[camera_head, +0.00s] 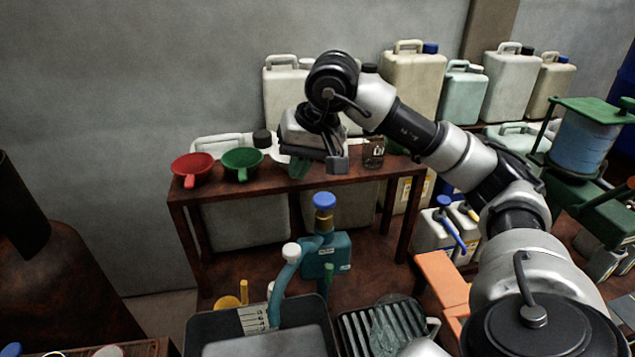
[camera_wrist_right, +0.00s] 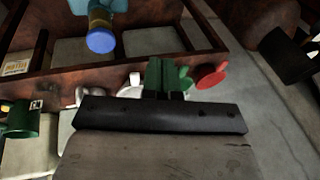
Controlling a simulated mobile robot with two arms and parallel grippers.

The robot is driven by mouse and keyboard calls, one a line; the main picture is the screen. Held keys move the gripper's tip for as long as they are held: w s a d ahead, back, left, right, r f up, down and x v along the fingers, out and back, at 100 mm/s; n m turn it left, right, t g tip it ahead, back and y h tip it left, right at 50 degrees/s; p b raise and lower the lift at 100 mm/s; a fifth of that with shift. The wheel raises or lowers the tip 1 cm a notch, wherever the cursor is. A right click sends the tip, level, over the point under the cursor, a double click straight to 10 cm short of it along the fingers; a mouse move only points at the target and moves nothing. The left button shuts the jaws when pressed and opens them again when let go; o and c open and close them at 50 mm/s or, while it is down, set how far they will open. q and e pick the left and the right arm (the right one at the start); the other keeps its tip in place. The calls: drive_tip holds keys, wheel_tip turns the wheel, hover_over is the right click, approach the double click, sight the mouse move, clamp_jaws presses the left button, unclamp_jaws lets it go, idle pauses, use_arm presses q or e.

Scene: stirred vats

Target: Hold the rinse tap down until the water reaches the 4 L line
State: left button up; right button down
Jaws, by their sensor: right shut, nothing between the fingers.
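A teal fixture (camera_head: 327,255) with a round blue knob (camera_head: 324,200) on top stands behind the basin. Beside it, a teal pipe (camera_head: 285,280) with a white cap (camera_head: 291,250) leads down into the dark basin (camera_head: 190,345). I cannot tell which is the rinse tap. A white scale plate (camera_head: 253,320) stands at the basin; its marks are too small to read, and I cannot make out a water level. My right gripper (camera_head: 300,168) is shut and empty over the shelf, apart from the blue knob. The knob also shows in the right wrist view (camera_wrist_right: 101,40). My left gripper is out of view.
A red funnel (camera_head: 192,167) and a green funnel (camera_head: 242,163) sit on the brown shelf (camera_head: 240,186), left of my right gripper. A small jar (camera_head: 373,152) stands to its right. Several canisters line the wall. A ribbed tray (camera_head: 350,335) lies right of the basin.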

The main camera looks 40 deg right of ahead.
sight(326, 198)
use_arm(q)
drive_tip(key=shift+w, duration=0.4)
use_arm(e)
drive_tip(key=s+d+r+h, duration=0.1)
drive_tip(key=d+r+h, duration=0.2)
drive_tip(key=d, duration=0.4)
drive_tip(key=shift+s+r+g, duration=0.15)
drive_tip(key=shift+r+g, duration=0.05)
drive_tip(key=shift+g, duration=0.1)
drive_tip(key=p+x, duration=0.1)
drive_tip(key=x, duration=0.5)
drive_tip(key=p+x, duration=0.2)
drive_tip(key=x, duration=0.4)
drive_tip(key=shift+s+f, duration=0.15)
drive_tip(key=shift+f, duration=0.3)
drive_tip(key=shift+f+p, duration=0.4)
drive_tip(key=shift+f, duration=0.15)
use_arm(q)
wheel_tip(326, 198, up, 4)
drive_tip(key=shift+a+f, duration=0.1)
use_arm(e)
drive_tip(key=shift+f, duration=0.1)
